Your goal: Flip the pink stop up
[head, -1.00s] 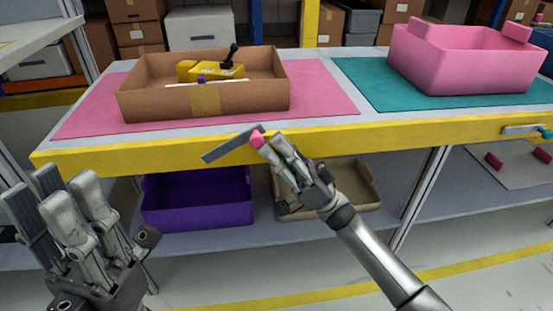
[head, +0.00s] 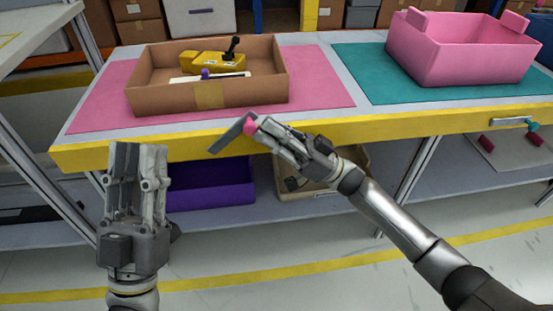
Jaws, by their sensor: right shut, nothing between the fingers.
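The stop is a flat grey bar (head: 228,138) with a pink end (head: 250,127), at the yellow front edge of the table. The bar is tilted, with its pink right end higher than its left end. My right gripper (head: 262,130) is shut with nothing between its fingers. Its fingertips are right at the pink end, seemingly against it, and hide part of it. My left gripper (head: 138,150) points up in front of the table's left part, away from the stop. Its fingers overlap in this view, so its opening is unclear.
A cardboard box (head: 150,101) holding a yellow device (head: 205,59) stands on a pink mat (head: 325,85). A pink bin (head: 450,65) stands on a teal mat (head: 375,75). A teal-ended lever (head: 515,122) is on the edge at right. A purple bin (head: 215,190) is below.

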